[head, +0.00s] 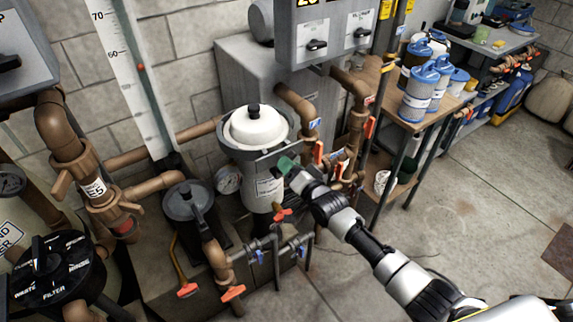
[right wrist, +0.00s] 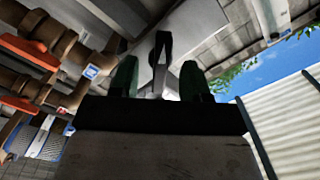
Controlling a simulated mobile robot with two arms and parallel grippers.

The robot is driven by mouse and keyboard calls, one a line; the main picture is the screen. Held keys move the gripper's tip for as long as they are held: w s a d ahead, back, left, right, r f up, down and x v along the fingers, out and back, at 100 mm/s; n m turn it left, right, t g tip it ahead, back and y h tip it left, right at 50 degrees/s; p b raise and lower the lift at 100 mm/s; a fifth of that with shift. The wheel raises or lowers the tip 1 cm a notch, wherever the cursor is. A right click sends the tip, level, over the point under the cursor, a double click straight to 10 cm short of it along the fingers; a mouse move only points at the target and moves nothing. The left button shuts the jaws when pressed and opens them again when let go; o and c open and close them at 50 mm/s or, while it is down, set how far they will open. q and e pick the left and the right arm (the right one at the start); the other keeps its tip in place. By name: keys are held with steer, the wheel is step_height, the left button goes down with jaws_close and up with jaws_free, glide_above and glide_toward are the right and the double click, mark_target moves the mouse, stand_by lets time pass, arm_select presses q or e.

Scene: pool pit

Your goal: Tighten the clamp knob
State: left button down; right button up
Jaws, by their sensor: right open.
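A tall light canister (head: 264,190) with a white domed lid stands by the wall in the head view. A black knob (head: 253,110) sits on top of the lid, and a grey clamp band (head: 240,145) runs around the canister below it. My right gripper (head: 287,163) is at the canister's right side, near the band. In the right wrist view its two green fingers (right wrist: 160,80) are apart. A dark upright piece, perhaps the clamp knob (right wrist: 163,45), shows between them; I cannot tell whether they touch it. My left gripper is not in view.
Brown pipes with orange-handled valves (head: 319,155) stand close right of my gripper. A grey control box (head: 325,35) hangs above. A dark-lidded pump pot (head: 188,200) is left of the canister. A wooden shelf (head: 410,122) holds blue-lidded tubs.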

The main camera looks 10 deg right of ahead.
steer(key=p+v, duration=0.4)
steer(key=v, duration=0.3)
stand_by(0.4)
